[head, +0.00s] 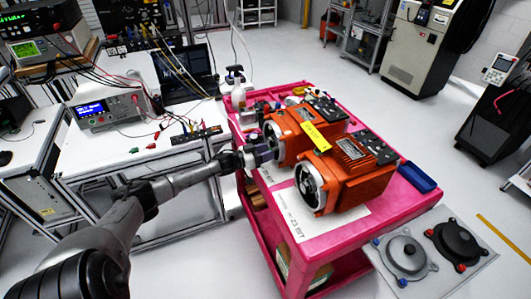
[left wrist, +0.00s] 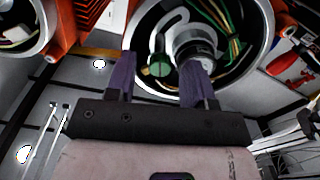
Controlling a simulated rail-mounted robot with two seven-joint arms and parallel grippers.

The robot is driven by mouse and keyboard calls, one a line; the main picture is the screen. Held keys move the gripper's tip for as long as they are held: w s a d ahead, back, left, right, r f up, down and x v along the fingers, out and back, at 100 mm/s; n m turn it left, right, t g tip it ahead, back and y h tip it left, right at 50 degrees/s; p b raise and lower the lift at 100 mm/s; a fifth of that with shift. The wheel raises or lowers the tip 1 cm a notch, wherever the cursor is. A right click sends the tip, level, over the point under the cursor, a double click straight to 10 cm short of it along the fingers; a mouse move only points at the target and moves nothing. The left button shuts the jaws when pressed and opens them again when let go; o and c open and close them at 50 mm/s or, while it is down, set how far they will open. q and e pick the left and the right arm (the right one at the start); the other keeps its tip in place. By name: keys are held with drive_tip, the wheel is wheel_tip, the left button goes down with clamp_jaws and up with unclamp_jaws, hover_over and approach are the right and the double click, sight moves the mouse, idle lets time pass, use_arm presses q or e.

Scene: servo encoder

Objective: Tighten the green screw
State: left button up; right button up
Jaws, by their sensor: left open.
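Two orange servo motors, a rear one (head: 285,124) and a front one (head: 345,180), lie on the pink cart (head: 408,212) with round open ends facing left. My left gripper (head: 264,150) is at the open end of the rear motor. In the left wrist view its two dark purple fingers are apart, and the left gripper (left wrist: 160,73) points into a round housing (left wrist: 262,62). A green screw (left wrist: 159,69) shows between the fingertips, beside a silver cylindrical part (left wrist: 196,44). Whether the fingers touch it cannot be told. My right gripper is not in view.
Coloured wires (left wrist: 226,22) run inside the housing near the fingers. A blue tray (head: 417,177) is at the cart's right edge. A bench with a power supply (head: 107,108) stands left of the cart.

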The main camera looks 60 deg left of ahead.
use_arm(q)
clamp_jaws()
drive_tip(key=shift+m, duration=0.3)
drive_tip(key=shift+m+b, duration=0.9)
drive_tip(key=shift+m, duration=9.8)
drive_tip(key=shift+r, duration=0.1)
unclamp_jaws()
